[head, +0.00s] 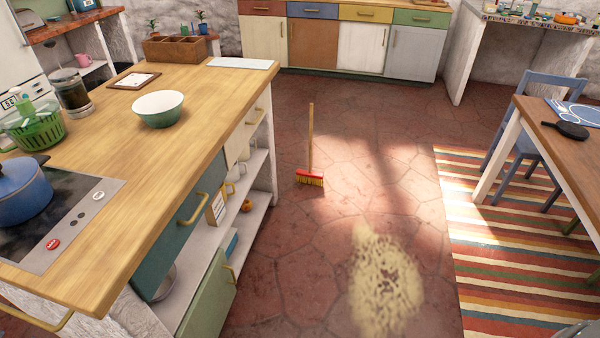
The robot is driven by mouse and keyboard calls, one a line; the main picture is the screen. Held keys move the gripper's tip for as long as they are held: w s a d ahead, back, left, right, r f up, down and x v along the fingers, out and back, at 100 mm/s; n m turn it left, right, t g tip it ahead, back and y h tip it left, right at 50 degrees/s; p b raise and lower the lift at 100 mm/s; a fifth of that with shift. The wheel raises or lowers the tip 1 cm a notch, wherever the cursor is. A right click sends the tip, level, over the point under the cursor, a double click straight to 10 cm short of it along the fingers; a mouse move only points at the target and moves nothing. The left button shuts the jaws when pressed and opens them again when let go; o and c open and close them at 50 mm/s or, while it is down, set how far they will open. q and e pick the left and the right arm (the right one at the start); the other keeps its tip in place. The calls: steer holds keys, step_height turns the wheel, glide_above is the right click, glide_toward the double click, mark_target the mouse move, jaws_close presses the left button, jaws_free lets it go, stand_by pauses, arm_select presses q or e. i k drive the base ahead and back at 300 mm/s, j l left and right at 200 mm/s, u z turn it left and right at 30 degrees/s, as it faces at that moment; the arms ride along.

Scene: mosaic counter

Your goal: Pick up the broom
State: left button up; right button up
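The broom (310,145) is on the red stone-tile floor, in the middle of the head view. Neither of my grippers is in view.
A wooden-topped island (200,100) with open shelves stands left of the broom. A striped rug (480,250), a blue chair (545,130) and a wooden table (565,150) are at right. A pale crumbly patch (385,285) lies on the near floor. The tile around the broom is clear.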

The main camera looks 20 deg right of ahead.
mark_target(302, 175)
steer(key=i+l+u, duration=0.2)
steer(key=u, duration=0.2)
steer(key=i+l+u, duration=0.15)
steer(key=l+u, duration=0.2)
steer(key=l, duration=0.1)
